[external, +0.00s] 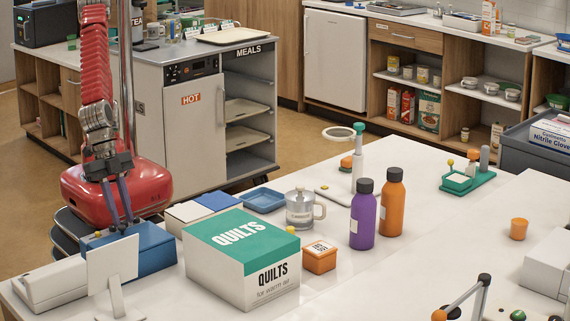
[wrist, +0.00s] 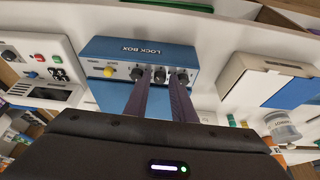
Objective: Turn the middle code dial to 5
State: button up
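The blue lock box (external: 152,250) stands on the near left of the white table; its label shows in the wrist view (wrist: 140,50). Its pale front panel carries a row of three dark dials and a yellow knob (wrist: 109,71) at the left. The middle code dial (wrist: 160,75) shows between my fingertips, with a gap visible on each side. My gripper (wrist: 160,82) is open; its fingers overlap the dials on either side in the picture. I cannot tell its distance from the panel. In the external view my gripper (external: 120,222) points down at the box. The dial numbers are too small to read.
A white upright panel (external: 112,262) on a stand partly hides the box in the external view. A white control unit (external: 50,283) stands left of it. A quilts carton (external: 245,258) and a white and blue box (external: 203,208) stand to the right.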

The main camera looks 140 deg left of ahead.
jog(key=shift+d+n, duration=0.1)
jog(key=shift+n, duration=0.3)
